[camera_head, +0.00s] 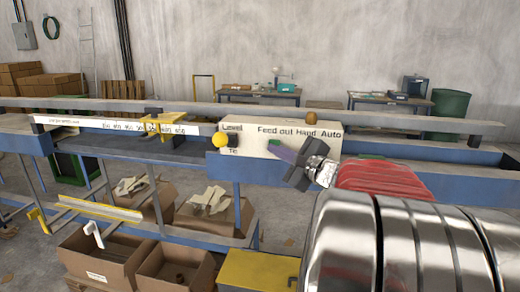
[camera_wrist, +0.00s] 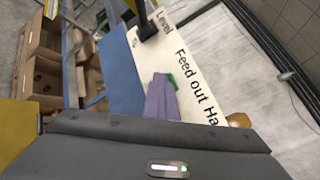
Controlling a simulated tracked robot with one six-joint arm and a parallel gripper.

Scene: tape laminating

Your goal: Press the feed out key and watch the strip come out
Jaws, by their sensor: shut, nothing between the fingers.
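The cream control box (camera_head: 330,148) on the blue machine frame carries the words Level and Feed out Hand Auto. It also shows in the wrist view (camera_wrist: 150,62). A green key (camera_wrist: 172,80) shows on its face beside the Feed out lettering, partly hidden by my fingers. My gripper (camera_head: 274,147) is shut and empty, its purple fingers together over the green key; the wrist view shows the fingertips (camera_wrist: 161,80) right by it. I cannot tell whether they touch or press it. I cannot make out a strip coming out.
A yellow ball-shaped knob (camera_head: 219,140) sits at the box's left end, and a brown knob (camera_head: 311,115) on top. A grey rail (camera_head: 400,122) runs behind. Cardboard boxes (camera_head: 105,255) stand below left. Workbenches (camera_head: 390,102) and a green bin (camera_head: 447,108) stand behind.

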